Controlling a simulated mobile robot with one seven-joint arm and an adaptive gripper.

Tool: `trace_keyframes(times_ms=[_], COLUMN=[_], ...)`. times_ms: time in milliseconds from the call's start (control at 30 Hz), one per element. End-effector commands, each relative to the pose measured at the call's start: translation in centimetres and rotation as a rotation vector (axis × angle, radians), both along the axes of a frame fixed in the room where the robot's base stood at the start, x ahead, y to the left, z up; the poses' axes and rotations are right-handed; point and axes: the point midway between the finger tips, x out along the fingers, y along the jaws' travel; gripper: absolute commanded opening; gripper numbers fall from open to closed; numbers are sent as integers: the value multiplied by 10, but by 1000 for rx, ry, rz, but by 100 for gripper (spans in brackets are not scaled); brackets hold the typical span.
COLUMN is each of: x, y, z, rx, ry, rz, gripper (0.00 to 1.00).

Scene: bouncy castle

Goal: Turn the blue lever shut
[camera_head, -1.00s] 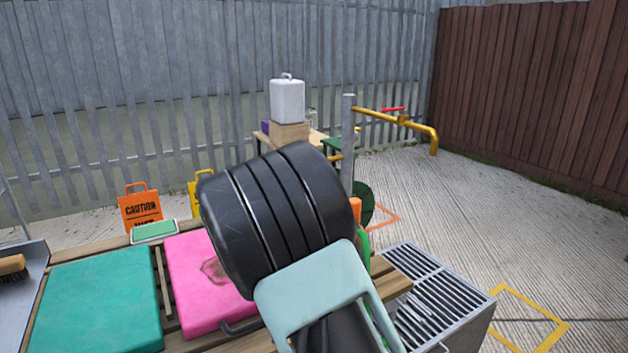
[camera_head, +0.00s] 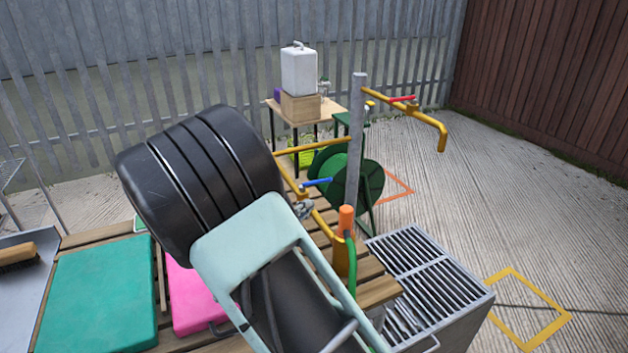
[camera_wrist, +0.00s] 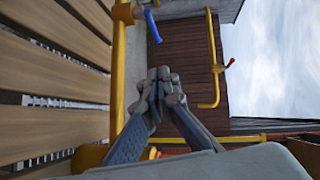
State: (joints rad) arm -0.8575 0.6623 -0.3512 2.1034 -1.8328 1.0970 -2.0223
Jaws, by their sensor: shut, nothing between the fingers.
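The blue lever (camera_head: 317,183) sits on a yellow pipe (camera_head: 324,225) beside the grey post, and sticks out to the right of the pipe. It also shows near the top of the wrist view (camera_wrist: 153,25), slanting slightly away from the pipe. My gripper (camera_head: 303,209) is partly hidden behind my arm in the head view, close to the pipe and just below the lever. In the wrist view my gripper (camera_wrist: 165,76) has its fingers together and empty. A gap separates the fingertips from the lever.
A red lever (camera_head: 403,99) is on another yellow pipe at the right. A green hose reel (camera_head: 330,160) stands behind the blue lever. An orange-topped fitting with a green hose (camera_head: 346,220) is close on the right. The slatted bench (camera_head: 374,291) lies below.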

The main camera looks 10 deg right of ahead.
Motion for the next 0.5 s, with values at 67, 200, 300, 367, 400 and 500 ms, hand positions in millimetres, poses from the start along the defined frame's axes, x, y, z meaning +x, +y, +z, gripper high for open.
trace_keyframes(times_ms=[67,200,300,367,400,500], x=[2,15,31,41,49,67], y=[-2,-12,-22,-30,-35,-47], z=[-1,-4,-7,-10,-10,-14], rx=[-15,-17,-16,-15,-16,-16], ry=[9,7,7,8,6,7], rz=[3,0,-1,-2,-1,-1], gripper=[0,0,0,0,0,0])
